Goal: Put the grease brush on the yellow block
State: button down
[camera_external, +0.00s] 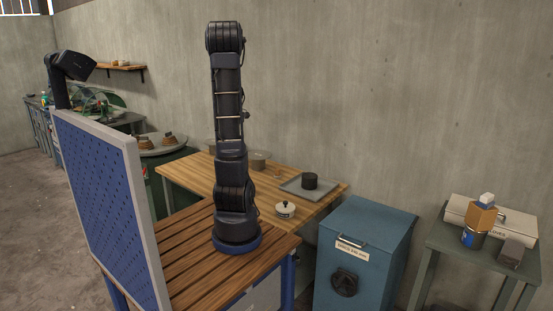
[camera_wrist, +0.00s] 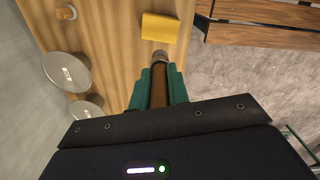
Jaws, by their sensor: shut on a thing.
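In the wrist view, my gripper (camera_wrist: 158,84) has teal fingers shut on the grease brush (camera_wrist: 159,88). The brush has a brown handle and a dark grey, rounded end that points away from my wrist. The yellow block (camera_wrist: 159,27) lies on the wooden table just beyond that end. A small gap shows between them in the picture, and I cannot tell the brush's height above the table. In the external view, my arm stands upright and the gripper, brush and yellow block cannot be made out.
Two round grey pieces (camera_wrist: 67,73) (camera_wrist: 86,112) and a small wooden cylinder (camera_wrist: 67,13) are at the left of the wrist view. In the external view, the wooden table (camera_external: 188,176) bears a grey tray (camera_external: 298,191) and a white lidded pot (camera_external: 285,210). A blue pegboard (camera_external: 104,205) stands left.

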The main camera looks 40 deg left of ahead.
notch_tip(320, 180, down, 20)
jog(key=shift+r, duration=0.25)
dwell(0.4)
jog(key=shift+f, duration=0.1)
jog(key=c, duration=1.3)
grip_release()
jog(key=shift+c, duration=0.2)
notch_tip(320, 180, up, 12)
jog(key=shift+r, duration=0.15)
jog(key=d+r+m+t, duration=0.1)
jog(key=d+r+m, duration=0.45)
jog(key=d, duration=0.35)
jog(key=d+r+m+t, duration=0.1)
jog(key=d+r+m, duration=0.45)
jog(key=d, duration=0.35)
jog(key=s+d+r+m+t, duration=0.1)
jog(key=s+d+r+m, duration=0.1)
jog(key=s+d+m, duration=0.2)
jog(key=s+d+r+m+t, duration=0.1)
jog(key=s+d+r+m, duration=0.2)
jog(key=d+m, duration=0.3)
jog(key=s+d, duration=0.1)
jog(key=d, duration=0.3)
jog(key=shift+r+t, duration=0.25)
jog(key=shift+t, duration=0.05)
